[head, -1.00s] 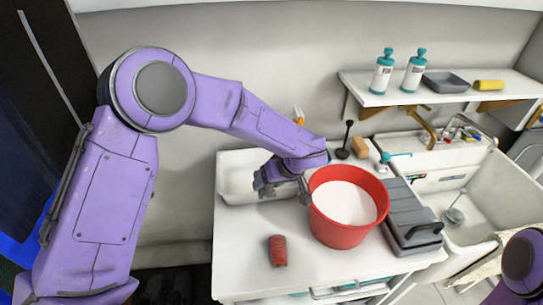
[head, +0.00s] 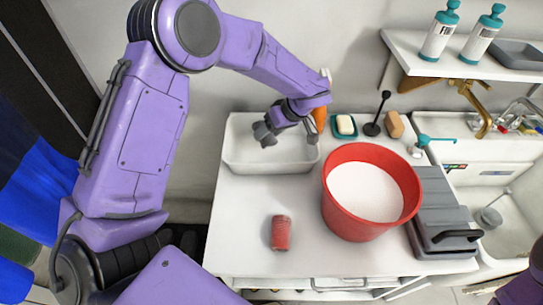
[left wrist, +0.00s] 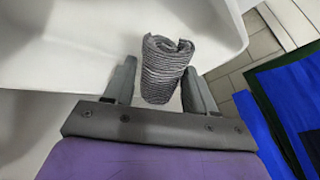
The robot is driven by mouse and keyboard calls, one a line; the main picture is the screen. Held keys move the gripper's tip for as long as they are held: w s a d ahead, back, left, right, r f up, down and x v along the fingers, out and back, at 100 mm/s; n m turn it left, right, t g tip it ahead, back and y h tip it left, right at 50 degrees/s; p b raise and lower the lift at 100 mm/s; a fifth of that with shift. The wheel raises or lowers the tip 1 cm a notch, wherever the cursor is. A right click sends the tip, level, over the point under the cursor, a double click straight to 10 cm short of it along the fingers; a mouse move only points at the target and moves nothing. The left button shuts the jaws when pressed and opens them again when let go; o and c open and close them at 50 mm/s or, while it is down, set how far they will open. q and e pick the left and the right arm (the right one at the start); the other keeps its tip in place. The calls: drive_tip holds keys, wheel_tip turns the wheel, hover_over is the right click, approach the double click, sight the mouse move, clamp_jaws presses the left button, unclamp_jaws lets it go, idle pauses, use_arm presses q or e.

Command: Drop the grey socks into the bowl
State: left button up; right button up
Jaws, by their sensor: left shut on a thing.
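The grey socks (left wrist: 165,72) are a ribbed roll in the left wrist view, between the two fingers of my left gripper (left wrist: 160,85). In the head view this gripper (head: 284,132) hangs over the white tub (head: 268,160) at the back left of the counter. A grey lump shows at its fingers there, and I cannot clearly separate socks from fingers. The tub's white rim also shows in the left wrist view (left wrist: 215,48). A red bucket-shaped bowl (head: 345,213) with a white inside stands right of the tub, apart from the gripper. My right gripper is out of view.
A soap dish (head: 345,128), a black-handled tool (head: 375,122) and a brown block (head: 394,125) sit behind the bowl. A grey case (head: 440,210) and the sink (head: 510,205) lie to the right.

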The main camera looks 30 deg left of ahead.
use_arm(q)
drive_tip(key=shift+w+f, duration=0.5)
drive_tip(key=shift+f, duration=0.3)
drive_tip(key=shift+s+r, duration=0.45)
drive_tip(key=shift+s, duration=0.05)
drive_tip(key=o, duration=1.1)
drive_tip(key=shift+c, duration=0.2)
drive_tip(key=shift+o, duration=0.7)
drive_tip(key=shift+w+f, duration=0.2)
drive_tip(key=shift+w, duration=0.05)
drive_tip(key=v, duration=1)
drive_tip(key=shift+r, duration=0.25)
drive_tip(key=shift+d+r, duration=0.1)
